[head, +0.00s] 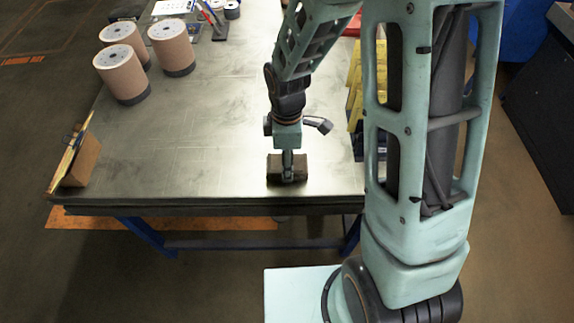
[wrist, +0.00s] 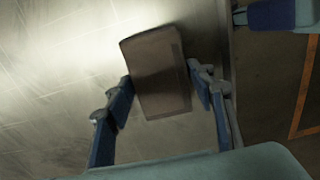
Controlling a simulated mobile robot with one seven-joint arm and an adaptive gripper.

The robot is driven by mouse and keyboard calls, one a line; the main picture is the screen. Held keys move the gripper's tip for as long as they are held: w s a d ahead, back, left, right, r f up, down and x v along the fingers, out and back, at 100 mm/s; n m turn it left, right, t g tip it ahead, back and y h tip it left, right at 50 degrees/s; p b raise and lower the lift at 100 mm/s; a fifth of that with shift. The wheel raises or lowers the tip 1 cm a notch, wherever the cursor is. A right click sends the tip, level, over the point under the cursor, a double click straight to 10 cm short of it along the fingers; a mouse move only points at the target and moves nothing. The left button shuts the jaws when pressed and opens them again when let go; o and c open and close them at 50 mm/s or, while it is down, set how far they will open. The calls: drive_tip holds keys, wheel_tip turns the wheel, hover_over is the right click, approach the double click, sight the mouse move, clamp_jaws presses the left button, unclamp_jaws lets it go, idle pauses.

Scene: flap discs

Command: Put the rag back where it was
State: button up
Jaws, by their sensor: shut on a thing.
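The rag looks like a dark brown folded block (head: 275,168) near the front edge of the metal table (head: 200,130). In the wrist view the rag (wrist: 155,72) lies between the two fingers of my gripper (wrist: 160,92). My gripper (head: 288,178) points down over the rag in the head view and is shut on it. The left finger touches the rag's side in the wrist view; the right finger is close against the other side. I cannot tell whether the rag rests on the table or hangs just above it.
Several tan cylinders (head: 122,75) stand at the table's back left. A cardboard box with a clipboard-like board (head: 80,160) stands at the front left corner. Yellow things (head: 354,90) stand at the right, partly behind my arm. The middle of the table is clear.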

drive_tip(key=shift+f, duration=0.2)
drive_tip(key=shift+f, duration=0.2)
drive_tip(key=o, duration=1.1)
drive_tip(key=shift+r, duration=0.1)
drive_tip(key=shift+r, duration=0.1)
wheel_tip(320, 180, up, 12)
drive_tip(key=shift+p, duration=0.35)
drive_tip(key=shift+w+r, duration=0.1)
